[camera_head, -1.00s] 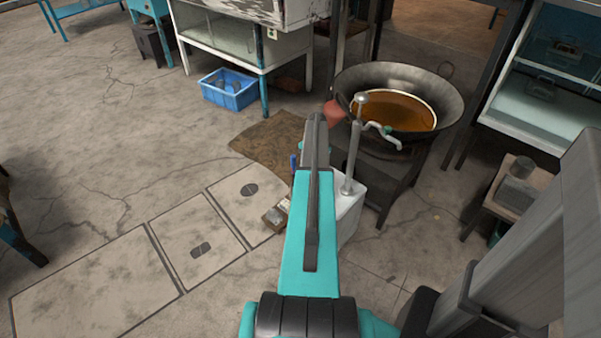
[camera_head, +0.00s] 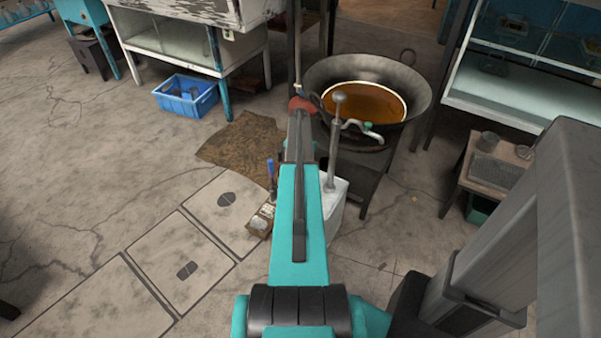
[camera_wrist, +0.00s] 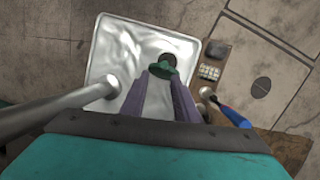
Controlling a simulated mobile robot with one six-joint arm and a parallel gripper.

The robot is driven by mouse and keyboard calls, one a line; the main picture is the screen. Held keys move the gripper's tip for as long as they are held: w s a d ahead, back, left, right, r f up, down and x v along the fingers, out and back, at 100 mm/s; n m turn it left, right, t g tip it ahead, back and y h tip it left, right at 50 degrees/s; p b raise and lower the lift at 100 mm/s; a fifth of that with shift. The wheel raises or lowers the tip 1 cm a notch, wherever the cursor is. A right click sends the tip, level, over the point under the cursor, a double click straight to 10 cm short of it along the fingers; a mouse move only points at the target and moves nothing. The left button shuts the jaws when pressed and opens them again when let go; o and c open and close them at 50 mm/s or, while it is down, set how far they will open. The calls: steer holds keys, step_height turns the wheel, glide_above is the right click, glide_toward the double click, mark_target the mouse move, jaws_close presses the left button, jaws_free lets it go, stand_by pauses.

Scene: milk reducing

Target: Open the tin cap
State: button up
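The tin (camera_wrist: 112,58) is a pale metal container with a rimmed square top in the wrist view. It also shows beside my arm in the head view (camera_head: 334,218). A dark round opening (camera_wrist: 169,58) is in its top. The small green cap (camera_wrist: 162,70) is in front of this opening and overlaps part of it, so the opening is not fully covered. My gripper (camera_wrist: 163,76) has its two purple-grey fingers pointing down at the tin. The fingertips appear closed on the cap. My arm hides the gripper in the head view.
A small box (camera_head: 260,222) and a blue-handled tool (camera_head: 271,172) are left of the tin. Open floor lies left.

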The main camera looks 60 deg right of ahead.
steer(key=shift+a+r, duration=0.1)
steer(key=shift+r, duration=0.1)
steer(key=v, duration=1.3)
steer(key=shift+r, duration=0.2)
steer(key=shift+c, duration=0.3)
